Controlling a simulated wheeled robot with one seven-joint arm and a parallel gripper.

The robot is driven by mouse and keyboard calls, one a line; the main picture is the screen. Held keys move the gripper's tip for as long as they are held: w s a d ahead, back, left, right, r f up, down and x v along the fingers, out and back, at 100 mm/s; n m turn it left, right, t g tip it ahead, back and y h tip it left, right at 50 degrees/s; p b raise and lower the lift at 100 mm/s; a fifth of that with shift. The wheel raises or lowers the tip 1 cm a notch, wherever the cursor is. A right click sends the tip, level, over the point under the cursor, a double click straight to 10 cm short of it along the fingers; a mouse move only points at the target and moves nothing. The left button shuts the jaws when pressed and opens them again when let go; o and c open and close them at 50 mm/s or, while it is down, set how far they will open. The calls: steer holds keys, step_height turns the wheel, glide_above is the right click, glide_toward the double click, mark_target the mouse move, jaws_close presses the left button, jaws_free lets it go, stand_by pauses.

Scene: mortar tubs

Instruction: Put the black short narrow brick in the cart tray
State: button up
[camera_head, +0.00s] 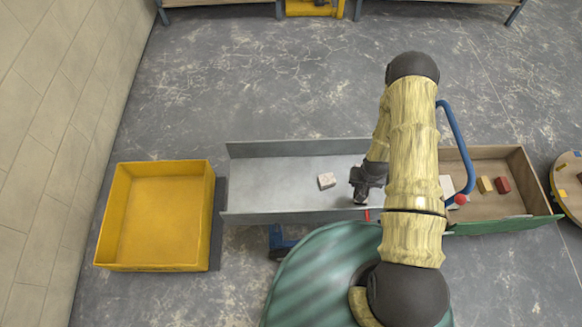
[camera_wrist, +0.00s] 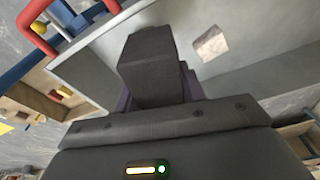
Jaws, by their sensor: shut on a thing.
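A dark grey-black brick (camera_wrist: 148,62) stands out from my gripper in the wrist view, held in the jaws. My gripper (camera_wrist: 160,92) is shut on it; the fingers are mostly hidden behind the brick. In the head view my gripper (camera_head: 361,191) points down over the right part of the grey metal cart tray (camera_head: 275,180), where the brick is hard to tell from the dark jaws. I cannot tell whether the brick touches the tray floor. The tray also shows in the wrist view (camera_wrist: 250,68).
A whitish brick (camera_head: 326,181) lies in the tray, left of my gripper. A yellow bin (camera_head: 204,225) stands on the left. A wooden box (camera_head: 515,165) with yellow and red bricks is on the right, beside a blue handle (camera_head: 456,135). The tray's left half is clear.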

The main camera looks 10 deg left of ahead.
steer(key=shift+d, duration=0.1)
stand_by(0.3)
steer(key=shift+w+a+f+b, duration=0.2)
steer(key=shift+a+f+b, duration=0.1)
steer(key=shift+b, duration=0.1)
steer(key=w+a+f+n+b, duration=0.1)
steer(key=w+a+f+b, duration=0.1)
steer(key=a+b, duration=0.35)
steer(key=w+a+f+b, duration=0.2)
steer(key=w+a+b, duration=0.1)
steer(key=a+b, duration=0.25)
steer(key=s+a+n+b, duration=0.1)
steer(key=a+b, duration=0.7)
steer(key=a, duration=0.9)
steer(key=shift+s+a+f+n, duration=0.25)
steer(key=shift+s+a+n, duration=0.05)
steer(key=shift+s, duration=0.55)
steer(key=shift+w, duration=0.1)
steer(key=shift+f, duration=0.1)
